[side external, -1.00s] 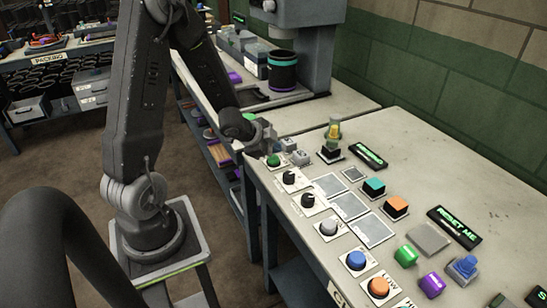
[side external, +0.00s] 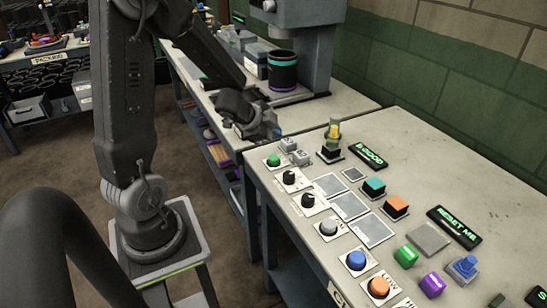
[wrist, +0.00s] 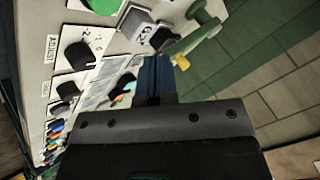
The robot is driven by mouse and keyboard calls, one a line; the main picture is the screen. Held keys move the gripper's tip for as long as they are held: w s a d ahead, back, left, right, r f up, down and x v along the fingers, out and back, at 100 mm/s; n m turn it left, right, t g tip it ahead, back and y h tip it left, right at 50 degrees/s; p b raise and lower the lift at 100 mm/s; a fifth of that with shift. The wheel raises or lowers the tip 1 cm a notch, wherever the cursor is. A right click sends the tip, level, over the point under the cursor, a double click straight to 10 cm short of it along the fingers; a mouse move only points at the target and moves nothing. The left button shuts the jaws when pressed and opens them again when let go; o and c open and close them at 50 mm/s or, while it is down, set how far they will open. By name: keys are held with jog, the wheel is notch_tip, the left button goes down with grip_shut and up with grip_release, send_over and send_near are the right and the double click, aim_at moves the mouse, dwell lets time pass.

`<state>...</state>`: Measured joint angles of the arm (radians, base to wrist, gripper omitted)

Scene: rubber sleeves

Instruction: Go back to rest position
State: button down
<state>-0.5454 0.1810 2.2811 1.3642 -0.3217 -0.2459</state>
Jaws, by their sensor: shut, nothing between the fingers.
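My gripper (side external: 270,132) is above the back left corner of the panel table, close to the gap between the two tables. It is shut and holds nothing. In the wrist view its blue-grey fingers (wrist: 154,78) are together, pointing over the panel. The green round button (side external: 273,160) sits on its white plate just below and in front of the gripper, clear of it. It also shows at the top of the wrist view (wrist: 103,5).
The panel table (side external: 450,150) carries black knobs (side external: 289,177), coloured buttons, a small yellow-topped lever (side external: 334,130) and green-lettered displays (side external: 455,228). A grey press-like machine (side external: 312,45) with a dark cup (side external: 282,70) stands on the table behind. The panel's right part has bare surface.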

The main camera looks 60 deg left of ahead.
dwell(0.4)
jog(key=s+d+r+n+y, duration=0.2)
jog(key=d+r+n+y, duration=0.25)
jog(key=r, duration=0.45)
jog(key=s+d+r+n+g+h, duration=0.1)
jog(key=s+d+r+h, duration=0.1)
jog(key=s+d, duration=0.5)
jog(key=s+d+r+n+g+h, duration=0.2)
jog(key=s+d+r+h, duration=0.1)
jog(key=s+d, duration=0.3)
jog(key=shift+s+d+r+g, duration=0.15)
jog(key=shift+s+d+g, duration=0.2)
jog(key=shift+d, duration=0.55)
